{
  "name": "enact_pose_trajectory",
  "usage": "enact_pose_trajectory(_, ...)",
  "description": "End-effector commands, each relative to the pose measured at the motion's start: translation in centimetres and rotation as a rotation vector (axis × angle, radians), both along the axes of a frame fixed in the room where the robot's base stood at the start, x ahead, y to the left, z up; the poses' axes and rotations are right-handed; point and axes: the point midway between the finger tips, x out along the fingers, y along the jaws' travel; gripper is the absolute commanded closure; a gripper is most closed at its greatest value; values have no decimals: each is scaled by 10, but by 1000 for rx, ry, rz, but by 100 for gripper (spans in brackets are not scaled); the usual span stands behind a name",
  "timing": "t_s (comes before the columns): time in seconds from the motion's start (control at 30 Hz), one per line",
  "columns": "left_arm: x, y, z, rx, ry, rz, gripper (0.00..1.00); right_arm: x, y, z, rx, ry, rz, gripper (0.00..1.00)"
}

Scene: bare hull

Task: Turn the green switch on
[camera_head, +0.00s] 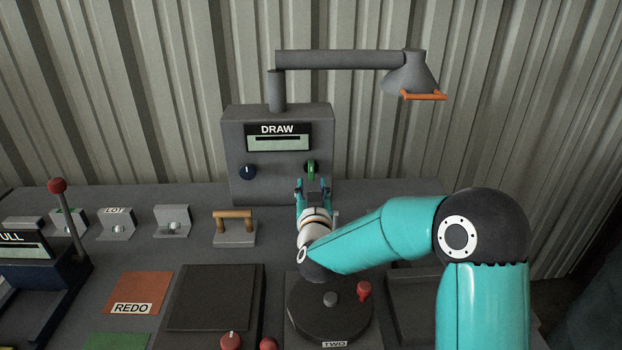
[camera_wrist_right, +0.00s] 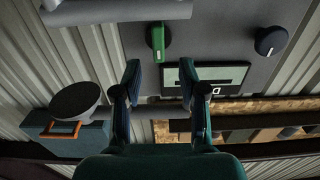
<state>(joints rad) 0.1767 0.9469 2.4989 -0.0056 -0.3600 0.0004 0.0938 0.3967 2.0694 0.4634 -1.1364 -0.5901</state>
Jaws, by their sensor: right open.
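The green switch (camera_head: 311,168) is a small upright handle on the front of a grey box with a DRAW label, right of a dark blue knob (camera_head: 247,171). In the right wrist view, which looks upside down, the green switch (camera_wrist_right: 158,41) shows just beyond the fingertips. My right gripper (camera_head: 313,185) is open and empty, just in front of and slightly below the switch. In the wrist view its two fingers (camera_wrist_right: 160,72) are spread apart on either side of the switch's line, with a gap to it. My left gripper is not in view.
A grey lamp arm (camera_head: 340,60) with an orange-handled shade (camera_head: 412,75) rises over the box. A wooden handle (camera_head: 235,220), a red-topped lever (camera_head: 65,205) and a round dial plate (camera_head: 330,310) sit on the console. A corrugated wall stands behind.

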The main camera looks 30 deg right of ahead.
Motion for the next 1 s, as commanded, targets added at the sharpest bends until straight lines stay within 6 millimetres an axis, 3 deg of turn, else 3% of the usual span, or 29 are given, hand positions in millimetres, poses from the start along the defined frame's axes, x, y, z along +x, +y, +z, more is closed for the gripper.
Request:
enact_pose_trajectory(0.33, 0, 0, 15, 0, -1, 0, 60, 41, -27, 1, 1, 2, -4, 58)
enact_pose_trajectory(0.73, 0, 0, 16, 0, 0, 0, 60, 49, -34, 0, 1, 1, -4, 58)
enact_pose_trajectory(1.0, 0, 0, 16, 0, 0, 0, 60, 48, -34, 0, 1, 1, -5, 100)
